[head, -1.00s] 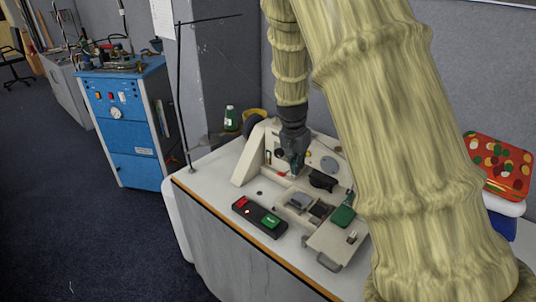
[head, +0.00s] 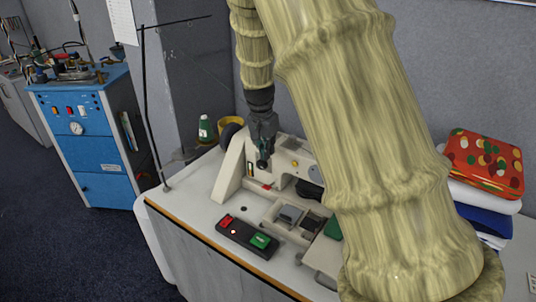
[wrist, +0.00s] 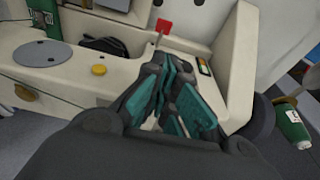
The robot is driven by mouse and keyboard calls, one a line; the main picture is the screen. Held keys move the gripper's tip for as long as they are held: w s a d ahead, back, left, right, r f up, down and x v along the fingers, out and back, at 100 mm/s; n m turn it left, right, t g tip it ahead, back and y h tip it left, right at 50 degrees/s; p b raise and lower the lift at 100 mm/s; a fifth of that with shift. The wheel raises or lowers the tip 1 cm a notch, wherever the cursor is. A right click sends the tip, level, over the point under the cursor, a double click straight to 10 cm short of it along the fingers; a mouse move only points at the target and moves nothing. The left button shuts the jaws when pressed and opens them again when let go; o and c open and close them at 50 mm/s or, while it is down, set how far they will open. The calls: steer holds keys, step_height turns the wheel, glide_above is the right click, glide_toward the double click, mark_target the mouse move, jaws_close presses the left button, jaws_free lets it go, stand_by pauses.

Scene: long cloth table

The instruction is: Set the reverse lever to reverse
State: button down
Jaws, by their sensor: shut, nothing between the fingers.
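A cream sewing machine (head: 229,178) stands on the long table. A lever with a flat red tip on a thin metal stem sticks out from it, and I take this as the reverse lever (wrist: 164,26). Its red tip also shows in the head view (head: 267,187). My gripper (head: 263,163) is shut and empty, in front of the machine and above the red tip in the head view. In the wrist view my gripper (wrist: 165,85) shows below the lever, with a visible gap. I cannot tell which setting the lever is in.
A yellow knob (wrist: 99,70), a grey disc (wrist: 42,54) and a coloured slot (wrist: 204,66) are on the machine. A black box with red and green buttons (head: 247,237) lies on the table. A green bottle (head: 205,128) stands behind. A thin black stand (head: 150,110) rises at left.

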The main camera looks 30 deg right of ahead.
steer(key=p, duration=0.3)
glide_above(270, 185)
step_height(270, 185, down, 9)
steer(key=shift+w+f, duration=0.1)
steer(key=shift+s+a+f, duration=0.2)
steer(key=shift+f, duration=0.9)
steer(key=shift+a, duration=0.2)
steer(key=shift+d, duration=0.1)
